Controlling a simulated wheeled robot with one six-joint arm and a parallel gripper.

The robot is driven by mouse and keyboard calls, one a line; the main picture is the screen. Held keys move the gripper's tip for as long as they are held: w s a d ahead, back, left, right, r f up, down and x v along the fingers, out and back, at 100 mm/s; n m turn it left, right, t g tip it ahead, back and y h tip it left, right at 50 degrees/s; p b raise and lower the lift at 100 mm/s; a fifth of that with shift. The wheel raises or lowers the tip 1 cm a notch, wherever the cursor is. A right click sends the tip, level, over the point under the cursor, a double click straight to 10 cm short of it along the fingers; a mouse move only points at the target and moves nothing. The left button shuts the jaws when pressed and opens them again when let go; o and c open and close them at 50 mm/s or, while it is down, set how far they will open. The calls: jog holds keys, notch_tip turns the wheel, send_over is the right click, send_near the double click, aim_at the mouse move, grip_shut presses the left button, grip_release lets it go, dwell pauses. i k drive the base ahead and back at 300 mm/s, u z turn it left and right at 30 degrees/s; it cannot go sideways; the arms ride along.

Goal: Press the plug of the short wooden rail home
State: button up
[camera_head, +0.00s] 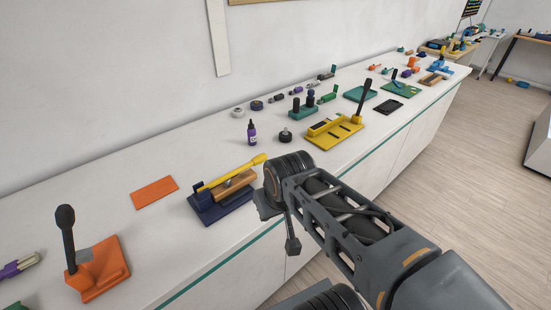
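A short wooden rail (234,184) lies on a dark blue base (222,208) on the counter, left of my arm. A yellow lever (232,173) slants over it, its knobbed end up and to the right. I cannot make out a separate plug on the rail. My gripper (279,224) hangs just right of the blue base, near the counter's front edge, and appears apart from the rail. Its fingers are partly hidden by my wrist, so I cannot tell whether they are open or shut.
A yellow fixture (334,131), a purple bottle (251,132) and several small parts stand farther back. The counter's left stretch has bare room.

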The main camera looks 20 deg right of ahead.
aim_at(226, 180)
jog(key=z, duration=0.85)
jog(key=k, duration=1.1)
jog(key=z, duration=1.2)
jog(key=i, duration=0.55)
jog(key=u, duration=0.6)
jog(key=i, duration=0.95)
jog(key=u, duration=1.4)
jog(key=i, duration=0.5)
jog(key=u, duration=0.55)
